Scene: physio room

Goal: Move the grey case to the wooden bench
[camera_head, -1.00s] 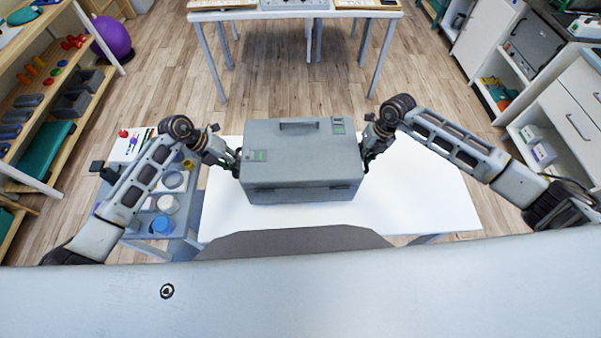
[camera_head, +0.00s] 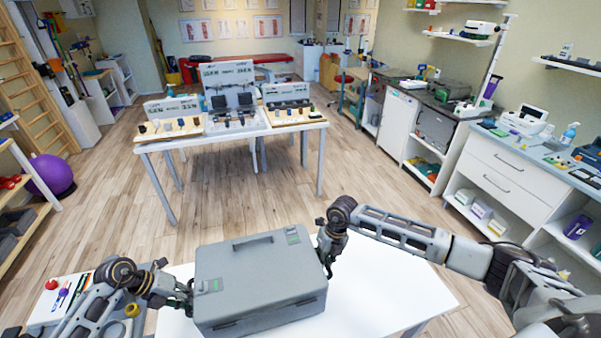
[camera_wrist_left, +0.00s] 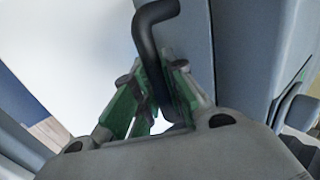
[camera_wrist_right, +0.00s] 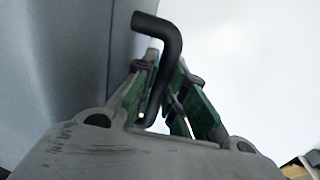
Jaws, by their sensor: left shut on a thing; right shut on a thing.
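The grey case (camera_head: 262,275) is a closed box with a top handle, at the white table (camera_head: 375,285) in front of me. I cannot tell whether it rests on the table or hangs just above it. My left gripper (camera_head: 184,297) is at its left side, shut on a black side handle (camera_wrist_left: 154,35) in the left wrist view. My right gripper (camera_head: 326,258) is at its right side, shut on the other black handle (camera_wrist_right: 160,38) in the right wrist view. I cannot pick out the wooden bench with certainty.
A table with display boards (camera_head: 235,125) stands ahead, with wooden floor between. White cabinets (camera_head: 510,175) and a counter line the right. A purple ball (camera_head: 50,174) and shelves are at left. A red-topped couch (camera_head: 235,60) stands at the far wall.

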